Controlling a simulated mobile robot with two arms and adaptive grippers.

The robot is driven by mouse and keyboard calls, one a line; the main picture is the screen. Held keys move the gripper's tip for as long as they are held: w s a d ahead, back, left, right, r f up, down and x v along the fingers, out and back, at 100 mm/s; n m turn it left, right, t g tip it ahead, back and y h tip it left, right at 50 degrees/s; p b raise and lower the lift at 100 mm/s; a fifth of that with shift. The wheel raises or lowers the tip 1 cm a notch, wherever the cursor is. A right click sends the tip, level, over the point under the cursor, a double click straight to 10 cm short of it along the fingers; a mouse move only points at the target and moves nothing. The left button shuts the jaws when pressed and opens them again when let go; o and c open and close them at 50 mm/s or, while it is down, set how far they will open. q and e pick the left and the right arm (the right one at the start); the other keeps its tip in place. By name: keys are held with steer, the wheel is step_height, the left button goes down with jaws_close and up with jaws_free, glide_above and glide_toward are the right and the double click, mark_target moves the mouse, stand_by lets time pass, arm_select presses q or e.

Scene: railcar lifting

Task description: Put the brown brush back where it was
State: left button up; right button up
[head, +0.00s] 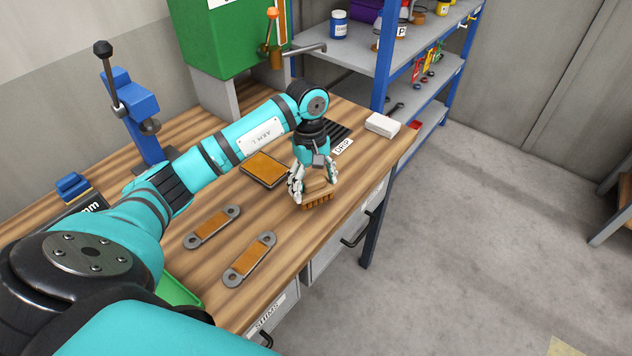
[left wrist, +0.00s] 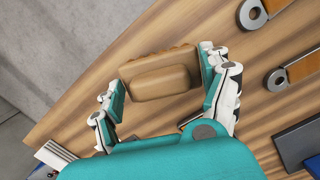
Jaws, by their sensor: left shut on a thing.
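The brown brush (head: 318,200) is at the front edge side of the wooden bench, with its bristle side facing down. My left gripper (head: 312,190) comes from above and is shut on it. In the left wrist view the brush (left wrist: 158,78) lies between the two fingers, its block and raised handle showing. I cannot tell if the bristles touch the bench top. Its lower side is partly hidden by the fingers. My right gripper is not in view.
On the bench (head: 300,240), a dark tray labelled DRIP (head: 343,146), a white block (head: 382,125) and a brown square pad (head: 264,169) lie around the gripper. Two grey links (head: 212,227) (head: 250,259) lie nearer. A blue shelf (head: 384,60) stands behind. Bare wood lies between links and brush.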

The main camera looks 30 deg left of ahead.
mark_target(316, 188)
arm_select(q)
steer(key=shift+w+a, duration=0.1)
steer(key=shift+w, duration=0.3)
steer(key=shift+w+a, duration=0.1)
steer(key=shift+w, duration=0.05)
steer(key=shift+w+f+p, duration=0.15)
steer(key=shift+w+p, duration=0.05)
steer(key=shift+p, duration=0.2)
step_height(316, 188, down, 2)
steer(key=shift+f+p, duration=0.25)
steer(key=shift+p, duration=0.45)
steer(key=shift+f, duration=0.45)
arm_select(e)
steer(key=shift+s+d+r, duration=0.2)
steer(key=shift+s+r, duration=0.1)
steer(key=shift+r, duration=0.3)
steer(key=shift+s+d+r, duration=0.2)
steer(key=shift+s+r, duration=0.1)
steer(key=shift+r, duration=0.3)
